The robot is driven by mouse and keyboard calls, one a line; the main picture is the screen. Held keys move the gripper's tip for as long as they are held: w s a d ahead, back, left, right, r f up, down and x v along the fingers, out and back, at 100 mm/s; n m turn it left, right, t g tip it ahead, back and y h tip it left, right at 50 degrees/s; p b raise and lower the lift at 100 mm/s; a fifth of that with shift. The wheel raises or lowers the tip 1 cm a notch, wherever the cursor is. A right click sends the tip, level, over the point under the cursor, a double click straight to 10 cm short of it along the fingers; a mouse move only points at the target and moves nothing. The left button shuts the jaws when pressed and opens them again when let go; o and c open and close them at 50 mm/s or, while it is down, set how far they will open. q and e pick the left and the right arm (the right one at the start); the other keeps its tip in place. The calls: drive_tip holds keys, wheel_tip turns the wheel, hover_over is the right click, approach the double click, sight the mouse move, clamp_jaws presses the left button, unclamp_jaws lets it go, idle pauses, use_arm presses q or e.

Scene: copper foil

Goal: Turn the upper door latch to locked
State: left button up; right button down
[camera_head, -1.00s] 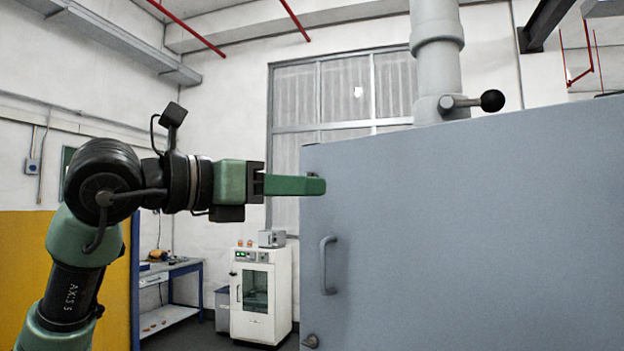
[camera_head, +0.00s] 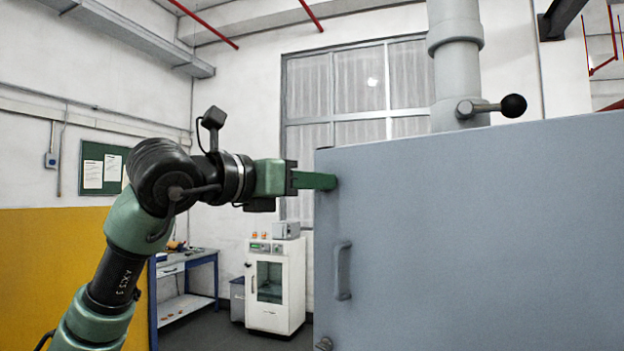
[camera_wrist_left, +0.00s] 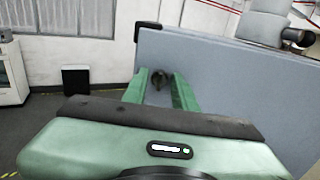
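The large grey-blue door (camera_head: 480,230) fills the right of the head view. My left gripper (camera_head: 326,181) reaches in from the left, its green fingertips at the upper left edge of the door, above the handle (camera_head: 342,270). In the left wrist view my left gripper (camera_wrist_left: 161,74) has its two fingers apart. A small dark knob, which looks like the upper latch (camera_wrist_left: 159,79), shows between the fingertips with gaps on both sides. I cannot tell whether a finger touches it. In the head view the fingers hide this latch. My right gripper is not in view.
A lower latch (camera_head: 324,344) shows at the bottom of the door edge. A pipe and a black ball-ended lever (camera_head: 513,105) rise behind the door top. A white cabinet (camera_head: 275,290) and blue workbench (camera_head: 185,285) stand far behind. Open floor lies left of the door.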

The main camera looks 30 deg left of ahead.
use_arm(q)
drive_tip(key=shift+c, duration=0.4)
clamp_jaws()
drive_tip(key=shift+m, duration=0.3)
drive_tip(key=m+p, duration=0.1)
drive_tip(key=m, duration=0.4)
drive_tip(key=m+p, duration=0.1)
drive_tip(key=m, duration=0.5)
drive_tip(key=m+p, duration=0.2)
drive_tip(key=m, duration=0.4)
drive_tip(key=shift+d+f, duration=0.2)
drive_tip(key=shift+f, duration=0.05)
drive_tip(key=shift+m, duration=0.3)
drive_tip(key=shift+o, duration=0.4)
unclamp_jaws()
